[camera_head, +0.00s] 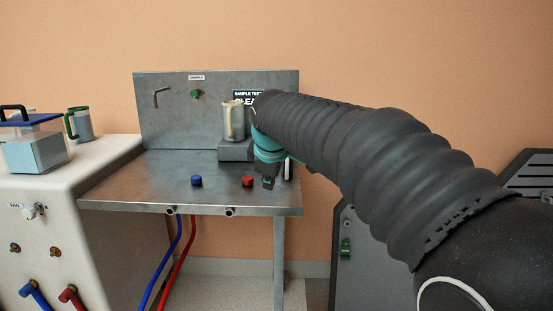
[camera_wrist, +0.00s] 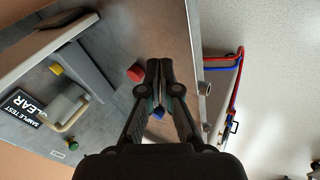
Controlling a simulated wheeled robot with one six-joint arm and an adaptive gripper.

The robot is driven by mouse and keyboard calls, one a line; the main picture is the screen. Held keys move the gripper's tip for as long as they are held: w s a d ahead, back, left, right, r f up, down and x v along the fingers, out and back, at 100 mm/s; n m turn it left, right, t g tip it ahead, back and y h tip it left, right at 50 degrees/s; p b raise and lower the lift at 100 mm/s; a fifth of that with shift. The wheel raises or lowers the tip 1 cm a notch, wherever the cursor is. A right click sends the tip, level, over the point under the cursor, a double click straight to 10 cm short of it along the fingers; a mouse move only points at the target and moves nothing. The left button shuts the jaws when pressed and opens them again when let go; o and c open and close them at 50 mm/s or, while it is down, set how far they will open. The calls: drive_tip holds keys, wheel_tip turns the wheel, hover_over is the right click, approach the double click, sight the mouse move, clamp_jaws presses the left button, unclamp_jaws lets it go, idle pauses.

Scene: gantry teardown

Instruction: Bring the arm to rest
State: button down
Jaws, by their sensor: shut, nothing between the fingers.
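My arm (camera_head: 375,150) reaches from the lower right across the head view to the steel bench. It is sheathed in a black ribbed sleeve. My gripper (camera_wrist: 158,66) is shut and empty in the wrist view, with its fingertips together. It hangs over the right part of the bench top (camera_head: 130,185), mostly covered by the arm in the head view. A red cap (camera_head: 248,181) and a blue cap (camera_head: 196,180) are on the bench near it. In the wrist view the red cap (camera_wrist: 135,73) is beside the fingertips, and the blue one (camera_wrist: 158,114) is partly hidden behind the fingers.
A beige-handled mug (camera_head: 232,122) stands on a grey block at the bench's back panel (camera_head: 170,115), near a "SAMPLE TEST CLEAR" sign (camera_wrist: 22,106). A white cabinet (camera_head: 80,205) with valves is at left. A dark unit (camera_head: 365,270) stands at right. Red and blue hoses (camera_head: 170,265) hang below.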

drive_tip(key=s+d+f+m, duration=0.5)
drive_tip(key=s+d, duration=0.1)
drive_tip(key=s, duration=0.4)
drive_tip(key=s+d+f+m, duration=0.4)
drive_tip(key=s+d+m, duration=0.1)
drive_tip(key=s, duration=0.6)
drive_tip(key=s+d+f+m+g, duration=0.1)
drive_tip(key=s+d+f+m, duration=0.4)
drive_tip(key=s, duration=0.6)
drive_tip(key=shift+d+f+h, duration=0.3)
drive_tip(key=shift+d+h, duration=0.1)
drive_tip(key=shift+d, duration=0.4)
